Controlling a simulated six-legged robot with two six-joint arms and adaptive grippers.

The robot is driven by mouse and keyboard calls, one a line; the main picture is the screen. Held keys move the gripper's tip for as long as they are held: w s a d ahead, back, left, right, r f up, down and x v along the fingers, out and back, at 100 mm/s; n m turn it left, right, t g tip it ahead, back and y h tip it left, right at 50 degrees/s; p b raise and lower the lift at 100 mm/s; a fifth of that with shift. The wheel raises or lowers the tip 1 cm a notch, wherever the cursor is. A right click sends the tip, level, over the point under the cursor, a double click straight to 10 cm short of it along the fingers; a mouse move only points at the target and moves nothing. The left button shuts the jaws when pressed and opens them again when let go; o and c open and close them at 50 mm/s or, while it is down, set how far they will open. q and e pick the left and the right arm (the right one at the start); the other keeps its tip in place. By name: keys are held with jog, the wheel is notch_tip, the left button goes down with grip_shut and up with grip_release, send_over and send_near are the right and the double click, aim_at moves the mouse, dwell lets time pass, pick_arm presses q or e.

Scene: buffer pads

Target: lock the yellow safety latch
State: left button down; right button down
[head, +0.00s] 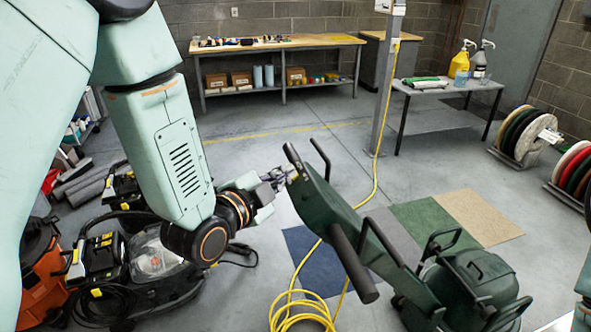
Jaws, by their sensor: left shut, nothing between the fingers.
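My left arm comes in from the left, and its gripper (284,176) is shut and empty. Its fingertips are close beside the upper end of a dark green floor machine's handle column (335,205); I cannot tell whether they touch it. Black grips stick out from the column. The machine's green body (470,285) stands at the lower right. I cannot make out the yellow safety latch; it may be hidden by the gripper or the column. My right gripper is not in view.
A yellow cable (300,300) lies coiled in front of the machine and runs up a grey post (386,90). Flat coloured pads (480,215) lie behind the machine. A carpet cleaner (150,255) stands at left. A workbench (280,42) is at the back.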

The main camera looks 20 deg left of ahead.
pick_arm(q)
jog(key=shift+v, duration=2.05)
jog(key=shift+w+f, duration=0.1)
jog(key=shift+w, duration=0.05)
jog(key=s+a+f+n+g+y+b, duration=0.15)
jog(key=s+f+n+g, duration=0.35)
jog(key=f, duration=0.6)
jog(key=s+a+f+n+g+y+b, duration=0.15)
jog(key=s+f+n+g, duration=0.35)
jog(key=f, duration=0.6)
jog(key=s+f+n+g+b, duration=0.4)
jog(key=s+f+g+b, duration=0.2)
jog(key=s+f, duration=1.2)
jog(key=s, duration=0.3)
jog(key=shift+s+y, duration=0.3)
